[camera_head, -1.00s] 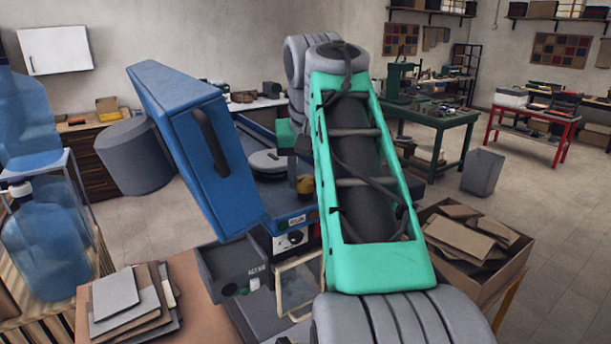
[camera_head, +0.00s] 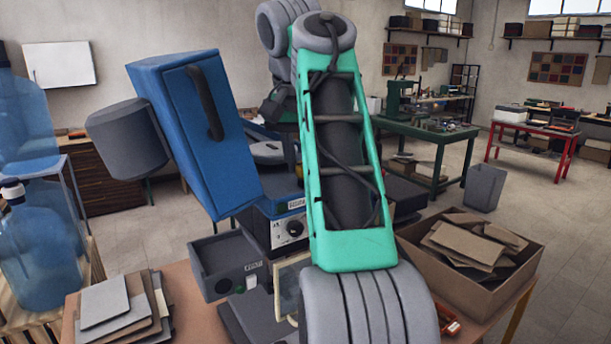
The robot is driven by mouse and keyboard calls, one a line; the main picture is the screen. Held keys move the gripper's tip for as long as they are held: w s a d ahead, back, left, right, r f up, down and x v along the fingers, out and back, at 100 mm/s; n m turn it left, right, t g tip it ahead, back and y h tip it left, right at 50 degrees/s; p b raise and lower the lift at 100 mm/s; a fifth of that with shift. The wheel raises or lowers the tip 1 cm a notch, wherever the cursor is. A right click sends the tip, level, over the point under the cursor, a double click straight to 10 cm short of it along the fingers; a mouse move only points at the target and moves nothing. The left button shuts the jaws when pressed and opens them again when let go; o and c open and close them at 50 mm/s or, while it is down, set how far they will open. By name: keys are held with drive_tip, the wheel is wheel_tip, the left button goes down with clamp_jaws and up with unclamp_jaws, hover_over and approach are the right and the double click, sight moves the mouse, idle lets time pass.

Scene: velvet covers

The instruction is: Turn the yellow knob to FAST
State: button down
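A blue machine (camera_head: 262,226) stands on the bench in the middle, its large blue lid (camera_head: 200,150) swung up and tilted at the left. A small yellow part (camera_head: 299,171), perhaps the yellow knob, shows on its top, mostly hidden behind my arm. The front panel has a white dial plate (camera_head: 283,235) with a dark knob (camera_head: 294,228); its lettering is too small to read. My green and grey arm rises across the middle and bends away behind the machine's top. My gripper cannot be made out; the arm hides that area.
A grey control box (camera_head: 225,265) with green and dark buttons stands at the machine's front left. A carton of cardboard scraps (camera_head: 470,255) sits right of my arm. Stacked sheets (camera_head: 125,308) lie on the bench at left. Blue water bottles (camera_head: 42,235) stand at far left.

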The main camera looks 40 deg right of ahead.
drive_tip(key=shift+w+m+g+h, duration=0.1)
drive_tip(key=shift+m+g+h, duration=0.35)
drive_tip(key=shift+m, duration=1.05)
drive_tip(key=c, duration=0.9)
unclamp_jaws()
wheel_tip(320, 180, up, 4)
drive_tip(key=p, duration=0.3)
drive_tip(key=shift+f+p, duration=0.2)
drive_tip(key=shift+p, duration=0.2)
drive_tip(key=s+a+r+p, duration=0.2)
drive_tip(key=s+r, duration=0.1)
drive_tip(key=s, duration=0.1)
drive_tip(key=s+a+r+p, duration=0.2)
drive_tip(key=s+r, duration=0.1)
drive_tip(key=s, duration=0.1)
drive_tip(key=s+a+r+p, duration=0.2)
drive_tip(key=s+r+p, duration=0.1)
drive_tip(key=s, duration=0.1)
drive_tip(key=shift+s+r, duration=0.2)
drive_tip(key=shift+s, duration=0.15)
